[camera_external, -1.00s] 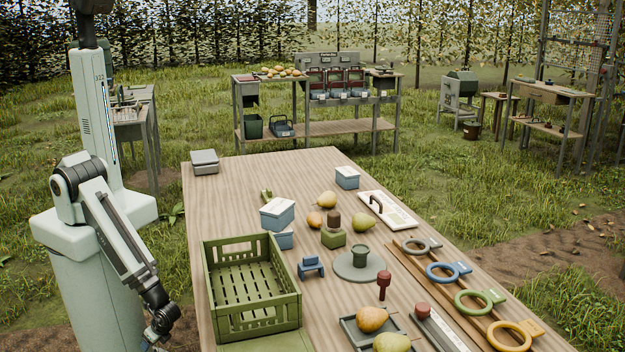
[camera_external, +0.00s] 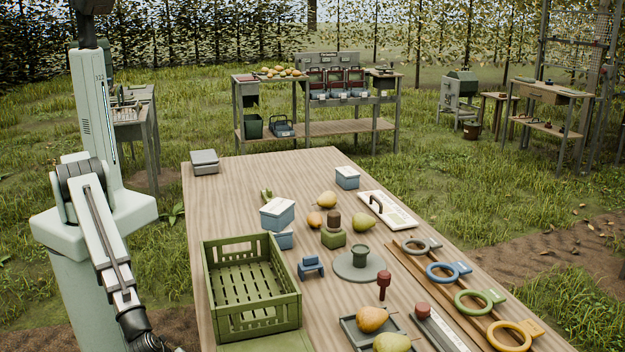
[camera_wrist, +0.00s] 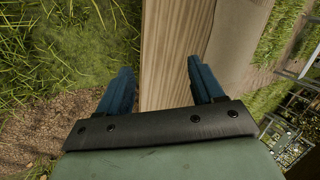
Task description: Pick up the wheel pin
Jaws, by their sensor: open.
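A dark red pin (camera_external: 384,284) with a wide head and a narrower lower part stands upright on the table, just right of the grey round wheel plate (camera_external: 345,268); it looks like the wheel pin. My gripper (camera_wrist: 162,82) is open and empty in the wrist view, its two blue fingers apart over the table's wooden edge (camera_wrist: 172,45). The pin is not visible in the wrist view. In the external view my arm reaches down past the bottom edge left of the table, and my fingers are not visible there.
A green crate (camera_external: 296,310) stands on the table nearest my arm. A blue stand (camera_external: 311,266), a tray (camera_external: 351,335) with pears, a red-knobbed bar (camera_external: 448,333) and colored rings (camera_external: 441,273) surround the pin. The table's far left is mostly clear.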

